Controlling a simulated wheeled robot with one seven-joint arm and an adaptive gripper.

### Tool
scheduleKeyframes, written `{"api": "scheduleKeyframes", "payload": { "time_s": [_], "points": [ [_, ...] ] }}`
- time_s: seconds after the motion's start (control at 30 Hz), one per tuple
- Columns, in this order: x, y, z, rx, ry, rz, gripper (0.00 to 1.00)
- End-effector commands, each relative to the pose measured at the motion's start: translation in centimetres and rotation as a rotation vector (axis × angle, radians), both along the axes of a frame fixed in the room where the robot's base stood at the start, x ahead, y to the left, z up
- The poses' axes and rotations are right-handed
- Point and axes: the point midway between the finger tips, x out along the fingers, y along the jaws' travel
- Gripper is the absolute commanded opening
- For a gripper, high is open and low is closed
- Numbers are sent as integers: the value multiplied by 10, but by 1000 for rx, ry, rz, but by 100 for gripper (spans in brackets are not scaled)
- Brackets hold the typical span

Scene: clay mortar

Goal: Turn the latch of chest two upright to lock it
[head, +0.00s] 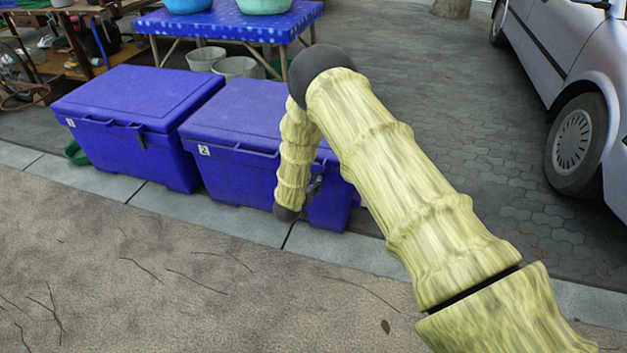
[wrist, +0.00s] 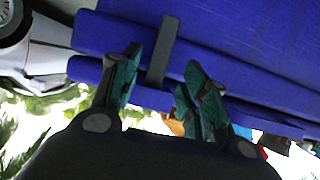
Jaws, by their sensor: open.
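Chest two (head: 228,115) is a blue lidded box with a white "2" label, standing on the paving. My arm hides part of its front, and I cannot make out its latch in the head view. In the wrist view a dark grey bar-like latch (wrist: 164,42) lies across the seam of the blue chest. My gripper (wrist: 162,62) is open, with its teal-padded fingers on either side of the latch's lower end. I cannot tell whether either finger touches it. In the head view only a small part of my gripper (head: 316,186) shows beside the arm.
Chest one (head: 110,150), also blue, stands close on the left with a dark latch (head: 141,138) on its front. A table with a blue cloth (head: 225,25) and buckets (head: 240,68) stand behind. A silver car (head: 555,60) is at the right. The foreground ground is open.

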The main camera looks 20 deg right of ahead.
Motion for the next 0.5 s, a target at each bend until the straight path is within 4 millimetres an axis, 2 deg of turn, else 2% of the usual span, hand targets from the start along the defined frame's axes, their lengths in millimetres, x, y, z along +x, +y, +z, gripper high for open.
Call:
{"api": "scheduleKeyframes", "payload": {
  "time_s": [0.23, 0.5],
  "points": [
    [-32, 22, 15, 0, 1, 3, 45],
    [-46, 30, 23, 0, 0, 0, 45]
  ]
}}
